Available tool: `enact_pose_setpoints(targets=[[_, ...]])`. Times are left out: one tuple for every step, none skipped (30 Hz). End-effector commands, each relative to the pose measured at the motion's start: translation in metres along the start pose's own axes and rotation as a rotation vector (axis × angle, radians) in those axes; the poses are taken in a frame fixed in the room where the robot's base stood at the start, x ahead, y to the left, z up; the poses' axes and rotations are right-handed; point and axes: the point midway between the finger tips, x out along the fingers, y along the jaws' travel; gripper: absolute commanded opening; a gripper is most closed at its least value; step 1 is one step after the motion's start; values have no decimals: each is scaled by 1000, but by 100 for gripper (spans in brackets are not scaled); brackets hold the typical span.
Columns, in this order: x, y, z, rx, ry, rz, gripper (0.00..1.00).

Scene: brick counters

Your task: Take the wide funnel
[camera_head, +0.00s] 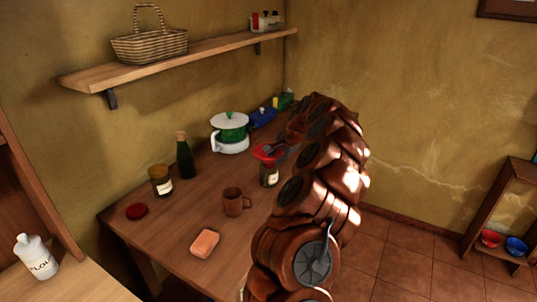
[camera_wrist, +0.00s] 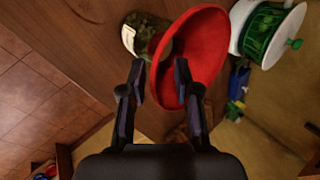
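The wide funnel appears as a broad red cone (camera_wrist: 205,50) in the wrist view, its open mouth facing the camera. In the head view, its red edge (camera_head: 264,153) shows beside my gripper (camera_head: 278,149), partly hidden. In the wrist view, my gripper (camera_wrist: 160,80) is open, with a clear gap between its dark fingers. The right finger overlaps the red mouth and the left finger is just outside the funnel's left rim, by a glass jar (camera_wrist: 130,38). I cannot tell whether either finger touches the funnel.
The jar (camera_head: 269,177) stands close by. A white-and-green pot (camera_head: 230,143) is behind. A brown mug (camera_head: 233,203), a sponge (camera_head: 204,243), a dark bottle (camera_head: 184,160), another jar (camera_head: 160,184) and a red lid (camera_head: 136,211) stand on the wooden counter. A shelf (camera_head: 180,57) is above.

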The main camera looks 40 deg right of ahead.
Motion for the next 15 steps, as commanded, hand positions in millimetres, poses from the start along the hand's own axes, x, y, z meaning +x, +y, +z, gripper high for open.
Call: enact_pose_setpoints(targets=[[5,0,0,1,-1,4,31],[8,1,0,0,-1,4,31],[11,1,0,0,-1,4,31],[12,1,0,0,0,3,31],[13,1,0,0,0,2,31],[13,1,0,0,0,2,31],[13,1,0,0,0,1,31],[13,1,0,0,1,1,31],[13,1,0,0,1,1,31],[13,1,0,0,1,1,31],[13,1,0,0,1,1,30],[13,1,0,0,1,1,26],[13,1,0,0,1,1,23],[13,1,0,0,1,0,20],[13,1,0,0,1,0,16]])
